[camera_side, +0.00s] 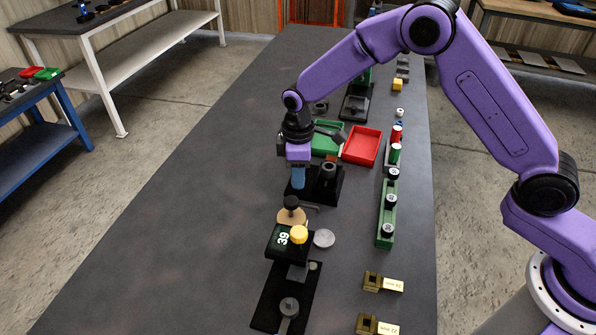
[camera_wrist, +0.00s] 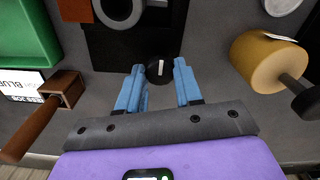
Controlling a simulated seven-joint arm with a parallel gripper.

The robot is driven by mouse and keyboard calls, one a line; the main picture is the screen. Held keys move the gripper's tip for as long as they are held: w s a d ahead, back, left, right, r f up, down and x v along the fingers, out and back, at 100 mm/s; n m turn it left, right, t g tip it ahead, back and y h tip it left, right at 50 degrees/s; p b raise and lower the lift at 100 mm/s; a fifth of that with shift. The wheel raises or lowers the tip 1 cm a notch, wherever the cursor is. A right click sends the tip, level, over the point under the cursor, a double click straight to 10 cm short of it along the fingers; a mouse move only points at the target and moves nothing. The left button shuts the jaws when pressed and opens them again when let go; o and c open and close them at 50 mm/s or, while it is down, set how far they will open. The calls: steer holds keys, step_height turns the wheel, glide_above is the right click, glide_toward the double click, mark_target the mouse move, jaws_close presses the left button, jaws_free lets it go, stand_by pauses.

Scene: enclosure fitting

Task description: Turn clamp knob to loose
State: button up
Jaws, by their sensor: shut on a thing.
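The clamp knob (camera_wrist: 159,71) is small, round and black with a white pointer line, at the near edge of a black fixture (camera_wrist: 135,50) in the wrist view. The white line runs nearly up and down in that picture. My gripper (camera_wrist: 158,75) has its blue fingers on either side of the knob and is shut on it. The knob cannot be made out there.
A tan cylinder with a black knob (camera_side: 291,214) stands close in front of my gripper. Green (camera_side: 327,130) and red (camera_side: 361,146) trays lie behind. The table's left side is clear.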

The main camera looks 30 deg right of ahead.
steer(key=o, duration=0.8)
steer(key=shift+r, duration=0.15)
step_height(320, 180, up, 17)
steer(key=shift+r, duration=0.1)
